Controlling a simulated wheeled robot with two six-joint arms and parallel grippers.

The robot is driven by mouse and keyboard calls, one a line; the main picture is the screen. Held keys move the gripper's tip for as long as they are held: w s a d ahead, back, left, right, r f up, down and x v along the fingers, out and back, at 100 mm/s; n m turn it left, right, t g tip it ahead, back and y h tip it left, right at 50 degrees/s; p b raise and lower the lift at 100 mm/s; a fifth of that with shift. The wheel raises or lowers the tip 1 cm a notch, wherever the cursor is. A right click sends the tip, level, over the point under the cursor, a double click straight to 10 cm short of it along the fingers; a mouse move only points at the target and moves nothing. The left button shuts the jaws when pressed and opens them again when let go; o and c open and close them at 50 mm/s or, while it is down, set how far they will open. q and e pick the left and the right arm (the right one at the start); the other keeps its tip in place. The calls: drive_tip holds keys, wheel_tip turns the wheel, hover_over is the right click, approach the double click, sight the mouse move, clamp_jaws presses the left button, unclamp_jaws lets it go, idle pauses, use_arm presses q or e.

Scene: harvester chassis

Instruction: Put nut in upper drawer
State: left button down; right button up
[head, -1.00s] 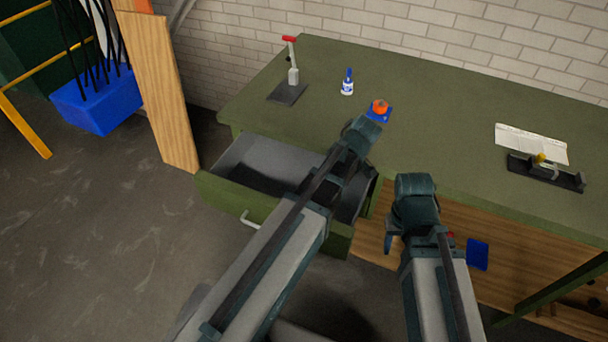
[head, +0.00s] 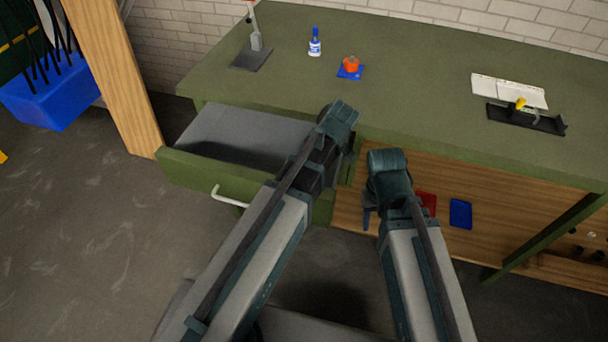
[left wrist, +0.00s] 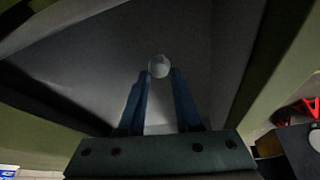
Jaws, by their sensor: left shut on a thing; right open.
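The open upper drawer (head: 210,185) is pulled out from the green workbench (head: 225,93) at its left side. My left arm reaches over the drawer's right part, and its fingers are hidden in the head view. In the left wrist view, my left gripper (left wrist: 160,78) is shut on a small pale round thing at its fingertips, which looks like the nut (left wrist: 159,66). The drawer's grey inside (left wrist: 105,62) lies around and below it. I cannot tell whether the nut touches the bottom. My right gripper (head: 369,208) is open and empty in front of the bench.
On the bench stand a red-handled clamp (head: 255,42), a glue bottle (head: 315,42), an orange thing on a blue base (head: 351,65) and a black fixture (head: 525,119). A red bin (head: 426,204) and a blue bin (head: 460,213) are on the wooden shelf below.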

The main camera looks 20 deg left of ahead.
use_arm(q)
drive_tip(key=shift+f+b, duration=2.65)
drive_tip(key=shift+f, duration=0.6)
drive_tip(key=shift+f, duration=0.2)
drive_tip(key=c, duration=0.6)
unclamp_jaws()
drive_tip(key=shift+r, duration=0.2)
drive_tip(key=p+v, duration=1.1)
drive_tip(key=v, duration=0.1)
drive_tip(key=shift+d, duration=0.1)
